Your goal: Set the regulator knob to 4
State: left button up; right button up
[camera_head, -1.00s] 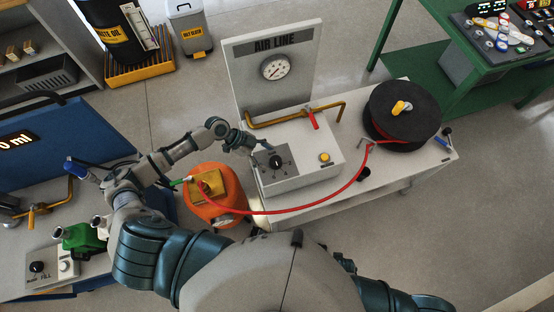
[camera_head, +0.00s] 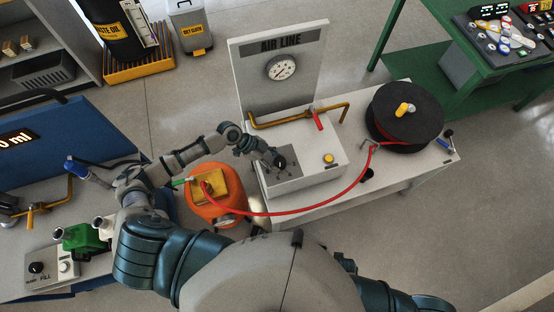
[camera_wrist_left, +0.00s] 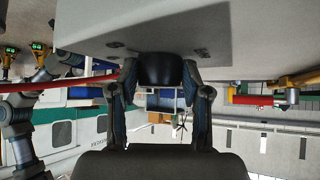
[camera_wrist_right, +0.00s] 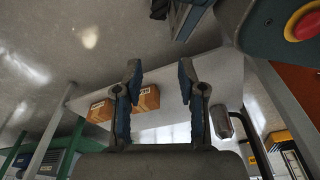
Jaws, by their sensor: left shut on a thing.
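The black regulator knob (camera_head: 280,163) sits on a dark dial plate on the grey box (camera_head: 297,183) of the air line stand. My left gripper (camera_head: 270,155) reaches it from the left and is shut on it. In the left wrist view the dark knob (camera_wrist_left: 160,70) lies between the two fingers, against the pale panel. The numbers on the dial are too small to read, so its setting cannot be told. My right gripper (camera_wrist_right: 158,78) is open and empty in the right wrist view, away from the stand; the head view does not show it.
A pressure gauge (camera_head: 281,67) is on the upright panel above. A red-handled valve (camera_head: 318,121) on a brass pipe and a yellow button (camera_head: 328,158) are near the knob. A red hose (camera_head: 325,205) loops from the orange tank (camera_head: 214,207) to the black reel (camera_head: 382,103).

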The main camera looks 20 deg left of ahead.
pick_arm(q)
jog(key=shift+a+f, duration=0.15)
jog(key=shift+a, duration=0.1)
jog(key=shift+d, duration=1.4)
jog(key=shift+w+d+r, duration=0.1)
jog(key=shift+d+r, duration=0.1)
jog(key=shift+w+a, duration=0.1)
jog(key=shift+a, duration=0.4)
pick_arm(e)
jog(key=shift+d+f, duration=0.2)
jog(key=shift+d, duration=0.65)
